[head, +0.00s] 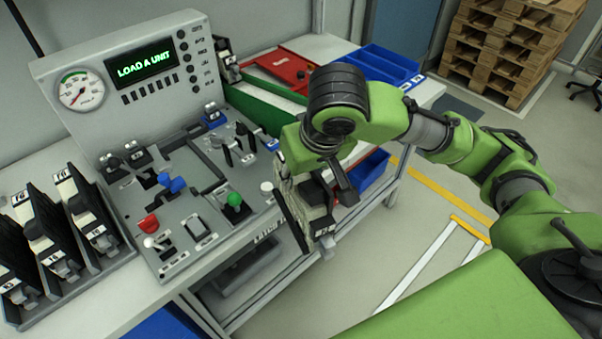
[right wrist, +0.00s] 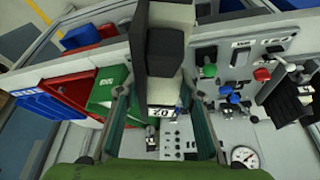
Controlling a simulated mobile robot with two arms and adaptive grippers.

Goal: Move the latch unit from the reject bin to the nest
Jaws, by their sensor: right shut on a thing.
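My right gripper (head: 316,182) is shut on a dark and pale block-like unit (head: 318,207), which appears to be the latch unit. It hangs in front of the console's right front edge, apart from the deck. In the right wrist view the unit (right wrist: 165,50) sits between the fingers (right wrist: 160,115), with a white number label facing the camera. A red tray (head: 282,65), probably the reject bin, lies on the bench behind. The console deck (head: 180,235) carries a blue-handled fixture (head: 172,184); I cannot tell which part is the nest. My left gripper is out of view.
A green bin (head: 262,103) and blue bins (head: 375,65) stand on the bench. Several black labelled units (head: 45,235) stand racked at the left. Red, green and white controls rise from the deck.

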